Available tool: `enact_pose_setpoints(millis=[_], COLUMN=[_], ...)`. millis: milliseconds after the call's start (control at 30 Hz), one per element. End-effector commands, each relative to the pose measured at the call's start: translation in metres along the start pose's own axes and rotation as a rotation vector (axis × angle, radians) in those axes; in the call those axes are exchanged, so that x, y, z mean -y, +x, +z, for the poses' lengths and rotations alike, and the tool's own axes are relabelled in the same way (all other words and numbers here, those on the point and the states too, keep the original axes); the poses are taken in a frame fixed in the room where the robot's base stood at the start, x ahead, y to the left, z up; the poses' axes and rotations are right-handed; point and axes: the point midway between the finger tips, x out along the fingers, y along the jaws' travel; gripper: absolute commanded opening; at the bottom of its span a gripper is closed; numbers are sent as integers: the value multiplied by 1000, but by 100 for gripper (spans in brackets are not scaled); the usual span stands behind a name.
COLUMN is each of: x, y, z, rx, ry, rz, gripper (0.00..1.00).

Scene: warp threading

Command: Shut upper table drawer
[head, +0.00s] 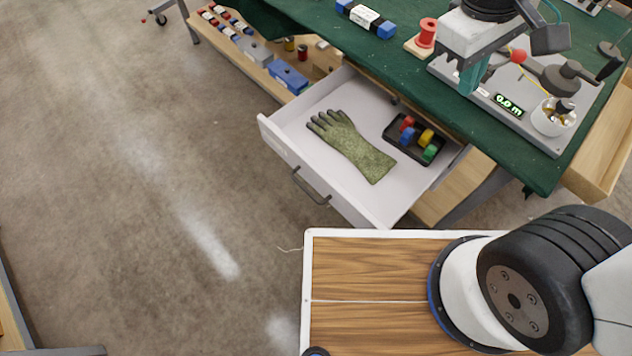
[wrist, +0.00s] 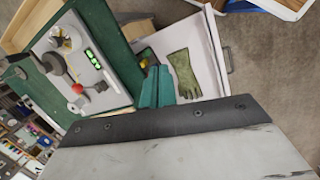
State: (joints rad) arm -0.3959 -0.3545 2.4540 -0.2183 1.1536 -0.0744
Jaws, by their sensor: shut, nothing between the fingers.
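The upper table drawer (head: 285,125) is white and stands pulled out from under the green-topped table. Its dark bar handle (head: 311,187) is on the front panel, facing lower left. A green glove (head: 352,146) and a black tray of coloured spools (head: 403,153) lie in it. The drawer (wrist: 207,40) and glove (wrist: 184,73) also show in the wrist view. My gripper (head: 469,80) is over the table beside the grey device, apart from the drawer handle. Its teal fingers (wrist: 157,88) are together and empty.
The green table (head: 395,75) carries a red spool (head: 427,32), a blue-ended block (head: 366,18) and a grey device with a display (head: 509,105). A wooden shelf (head: 245,62) with small items sits left of the drawer. Open floor (head: 150,190) lies before the drawer front.

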Motion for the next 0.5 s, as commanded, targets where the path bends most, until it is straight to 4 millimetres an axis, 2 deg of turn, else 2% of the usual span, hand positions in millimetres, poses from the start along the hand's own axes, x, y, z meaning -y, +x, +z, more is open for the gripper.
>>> enact_pose_setpoints(millis=[33, 200, 367, 500], x=[12, 57, 115, 175], y=[7, 32, 62, 96], z=[-17, -67, -104, -126], rx=[31, 101, 158, 203], ry=[-97, -409, -710, -977], rz=[29, 144, 261, 371], gripper=[0, 0, 0, 0])
